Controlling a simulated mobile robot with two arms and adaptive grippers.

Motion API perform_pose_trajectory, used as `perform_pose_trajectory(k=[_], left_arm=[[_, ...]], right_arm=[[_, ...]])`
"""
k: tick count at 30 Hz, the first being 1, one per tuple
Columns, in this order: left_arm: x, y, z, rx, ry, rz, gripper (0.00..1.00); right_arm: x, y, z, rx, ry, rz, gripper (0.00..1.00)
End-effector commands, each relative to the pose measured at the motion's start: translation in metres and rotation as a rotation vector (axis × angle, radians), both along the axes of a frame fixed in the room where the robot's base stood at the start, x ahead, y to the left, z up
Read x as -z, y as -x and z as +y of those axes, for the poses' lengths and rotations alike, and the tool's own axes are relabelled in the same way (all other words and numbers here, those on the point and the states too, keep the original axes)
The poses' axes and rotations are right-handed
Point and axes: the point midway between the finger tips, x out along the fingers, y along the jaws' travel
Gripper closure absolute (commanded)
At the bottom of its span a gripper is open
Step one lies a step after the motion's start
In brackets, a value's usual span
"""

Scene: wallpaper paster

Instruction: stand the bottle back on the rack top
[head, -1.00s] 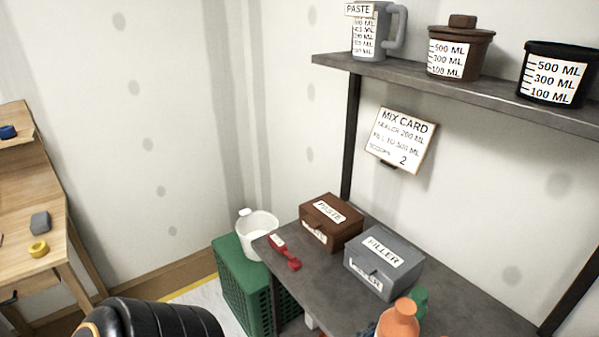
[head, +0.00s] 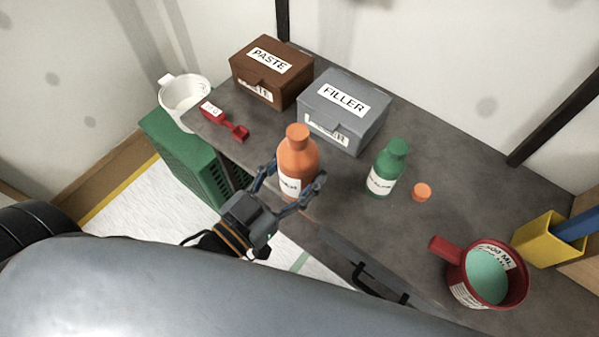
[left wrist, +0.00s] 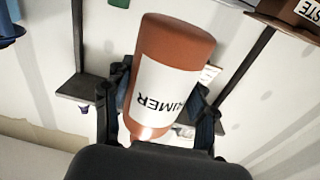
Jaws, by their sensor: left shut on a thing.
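The orange bottle (head: 297,160) has a white label and stands upright at the front edge of the dark grey rack top (head: 440,150). I cannot tell whether its base touches the surface. My left gripper (head: 290,192) is shut around the bottle, one finger on each side. In the left wrist view the bottle (left wrist: 172,75) sits between the fingers, its label reading upside down in that picture. My right gripper is not in view.
Behind the bottle are a grey FILLER box (head: 343,112) and brown PASTE box (head: 270,72). A red pot (head: 487,275) stands front right.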

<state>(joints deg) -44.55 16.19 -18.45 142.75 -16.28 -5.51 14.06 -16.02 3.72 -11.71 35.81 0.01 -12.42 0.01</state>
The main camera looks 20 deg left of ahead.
Motion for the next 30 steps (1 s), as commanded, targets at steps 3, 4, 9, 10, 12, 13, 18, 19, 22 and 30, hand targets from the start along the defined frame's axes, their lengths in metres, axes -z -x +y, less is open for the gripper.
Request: perform_pose_trajectory(k=[3, 4, 9, 10, 12, 13, 18, 19, 22, 30], left_arm=[[0.014, 0.009, -0.013, 0.069, -0.002, 0.006, 0.92], [0.015, 0.009, -0.014, 0.077, -0.004, 0.006, 0.92], [0.025, -0.020, -0.004, 0.084, -0.007, 0.006, 0.92], [0.028, -0.028, -0.001, 0.083, -0.007, 0.006, 0.92], [0.035, -0.044, 0.005, 0.082, -0.007, 0.006, 0.92], [0.039, -0.052, 0.008, 0.081, -0.007, 0.006, 0.92], [0.068, -0.085, 0.020, 0.079, -0.003, 0.013, 0.92], [0.073, -0.090, 0.022, 0.079, -0.003, 0.011, 0.92], [0.089, -0.102, 0.027, 0.079, -0.002, 0.011, 0.92], [0.111, -0.118, 0.033, 0.080, -0.002, 0.010, 0.92]], right_arm=[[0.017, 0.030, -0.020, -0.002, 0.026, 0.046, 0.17], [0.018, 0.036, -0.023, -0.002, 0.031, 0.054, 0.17], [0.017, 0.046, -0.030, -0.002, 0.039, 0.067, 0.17], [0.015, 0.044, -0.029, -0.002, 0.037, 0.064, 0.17], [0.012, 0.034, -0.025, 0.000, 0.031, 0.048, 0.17], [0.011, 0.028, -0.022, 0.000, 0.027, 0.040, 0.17], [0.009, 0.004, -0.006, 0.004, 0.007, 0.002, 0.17], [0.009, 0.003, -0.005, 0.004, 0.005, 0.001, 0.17], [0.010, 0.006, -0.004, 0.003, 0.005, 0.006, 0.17], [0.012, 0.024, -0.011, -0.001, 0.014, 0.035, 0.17]])
